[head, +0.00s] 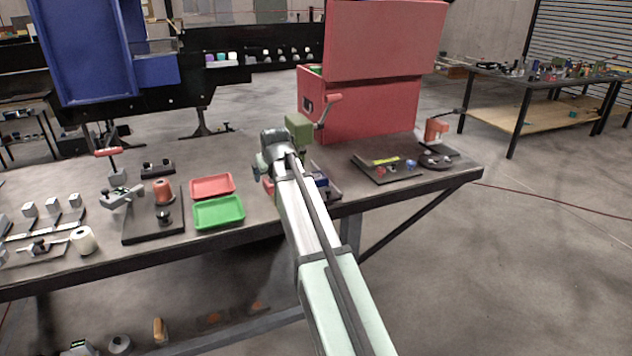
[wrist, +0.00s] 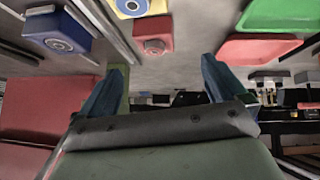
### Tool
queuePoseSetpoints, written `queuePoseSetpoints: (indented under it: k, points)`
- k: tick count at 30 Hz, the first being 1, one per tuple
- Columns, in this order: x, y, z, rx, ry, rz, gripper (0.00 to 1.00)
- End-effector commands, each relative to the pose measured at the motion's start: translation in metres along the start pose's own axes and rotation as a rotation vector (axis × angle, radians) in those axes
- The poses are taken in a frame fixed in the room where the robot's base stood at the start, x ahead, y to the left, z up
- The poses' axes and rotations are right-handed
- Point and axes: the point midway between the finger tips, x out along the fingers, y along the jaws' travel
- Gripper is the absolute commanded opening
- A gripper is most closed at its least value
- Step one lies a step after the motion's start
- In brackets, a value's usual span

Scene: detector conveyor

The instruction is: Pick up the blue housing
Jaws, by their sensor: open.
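The blue housing (wrist: 58,30) is at the upper left of the wrist view, a small blue block with a dark round face. In the head view, a blue part (head: 321,181) shows just right of my arm, mostly hidden by it. My gripper (wrist: 163,80) is open, its two blue fingers apart with nothing between them. It is apart from the blue housing, which lies outside the fingers, on the left in the wrist view.
A red housing (wrist: 153,33) and a yellow part with a blue ring (wrist: 130,8) are near the blue housing. A green tray (head: 218,213) and a red tray (head: 212,186) lie left of my arm. A large red box (head: 372,110) stands behind, right of my gripper.

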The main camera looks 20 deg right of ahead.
Motion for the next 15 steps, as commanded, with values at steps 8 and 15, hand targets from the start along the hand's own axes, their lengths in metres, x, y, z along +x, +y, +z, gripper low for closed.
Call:
queuePoseSetpoints:
  k: [8,15]
  points:
    - [-0.029,0.109,0.02,0.1,-0.17,0.045,0.98]
    - [-0.051,0.151,0.009,0.106,-0.264,-0.04,0.98]
